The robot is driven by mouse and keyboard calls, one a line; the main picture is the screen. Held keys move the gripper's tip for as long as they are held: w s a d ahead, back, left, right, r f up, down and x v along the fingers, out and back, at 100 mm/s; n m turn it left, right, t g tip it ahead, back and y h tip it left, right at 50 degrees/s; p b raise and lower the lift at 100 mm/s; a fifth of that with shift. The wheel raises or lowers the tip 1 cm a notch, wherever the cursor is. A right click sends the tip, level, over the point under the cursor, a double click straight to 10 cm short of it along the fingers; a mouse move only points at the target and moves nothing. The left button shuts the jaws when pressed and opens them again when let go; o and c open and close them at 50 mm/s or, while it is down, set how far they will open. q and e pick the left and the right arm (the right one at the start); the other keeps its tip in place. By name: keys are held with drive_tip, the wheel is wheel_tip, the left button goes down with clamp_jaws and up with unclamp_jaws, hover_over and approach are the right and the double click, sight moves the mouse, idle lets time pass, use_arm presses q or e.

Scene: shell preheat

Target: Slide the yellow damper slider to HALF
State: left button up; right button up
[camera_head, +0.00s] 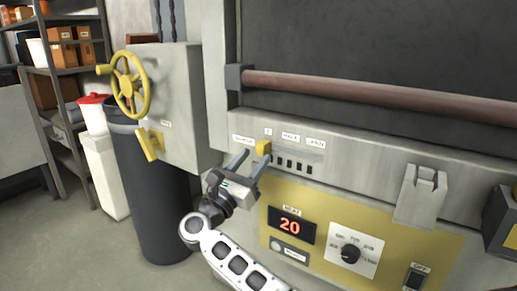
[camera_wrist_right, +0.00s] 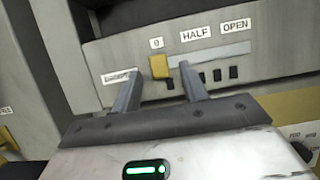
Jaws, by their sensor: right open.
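The yellow damper slider (camera_head: 263,147) sits near the left end of its slot on the grey machine front, below the "0" label (camera_head: 268,132). The HALF label (camera_head: 290,136) is to its right and the OPEN label (camera_head: 315,142) further right. My right gripper (camera_head: 251,161) is open in front of the slider. In the right wrist view the slider (camera_wrist_right: 159,67) shows between the two fingertips (camera_wrist_right: 159,74), with a gap on each side; I cannot tell how deep the fingers reach around it. My left gripper is not in view.
Below the slot are a yellow panel with a red "20" display (camera_head: 290,225), a black knob (camera_head: 350,252) and a switch (camera_head: 415,278). A reddish bar (camera_head: 380,95) runs above. A grey bracket (camera_head: 420,195) juts out at right. A yellow handwheel (camera_head: 130,85) is at left.

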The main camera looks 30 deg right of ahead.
sight(259, 151)
drive_tip(key=shift+x, duration=1.65)
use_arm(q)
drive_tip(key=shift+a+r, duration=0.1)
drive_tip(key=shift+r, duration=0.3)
use_arm(e)
drive_tip(key=shift+w, duration=0.1)
